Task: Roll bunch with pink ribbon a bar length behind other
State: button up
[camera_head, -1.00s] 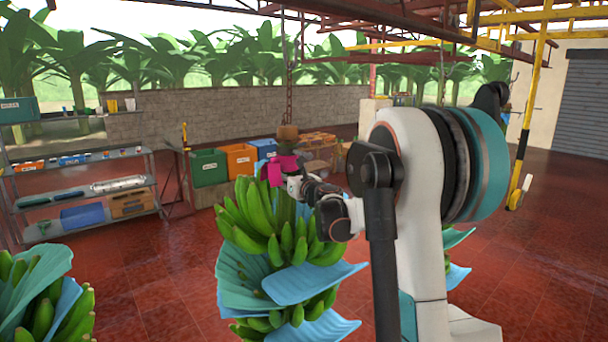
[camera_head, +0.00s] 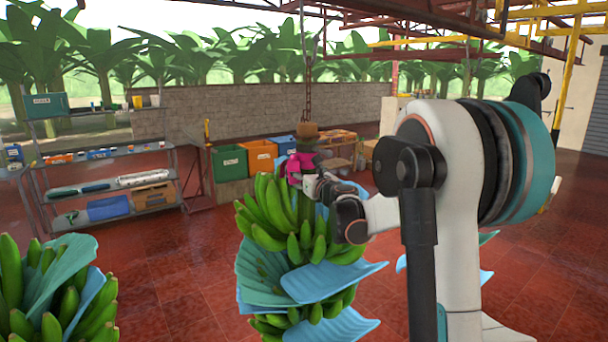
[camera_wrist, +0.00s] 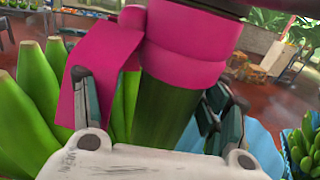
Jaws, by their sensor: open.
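The bunch with the pink ribbon (camera_head: 299,168) hangs from a chain (camera_head: 308,80) in the middle of the head view, with green bananas (camera_head: 268,207) and blue sheets (camera_head: 325,280) between its hands. My gripper (camera_head: 308,184) is at its stem just below the ribbon. In the wrist view my gripper (camera_wrist: 160,112) has one finger on each side of the green stem (camera_wrist: 165,110), open around it. The pink ribbon (camera_wrist: 190,45) wraps the stem above, and its tail hangs by the left finger.
A shelf rack (camera_head: 115,180) stands at the left. Green and orange crates (camera_head: 230,163) stand behind the ribboned bunch, before a stone wall (camera_head: 220,110). Overhead are red and yellow rails (camera_head: 430,42). Red floor (camera_head: 170,280) is clear between the two bunches.

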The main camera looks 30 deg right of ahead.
send_over(320, 207)
jog(key=shift+d, duration=0.1)
dwell(0.4)
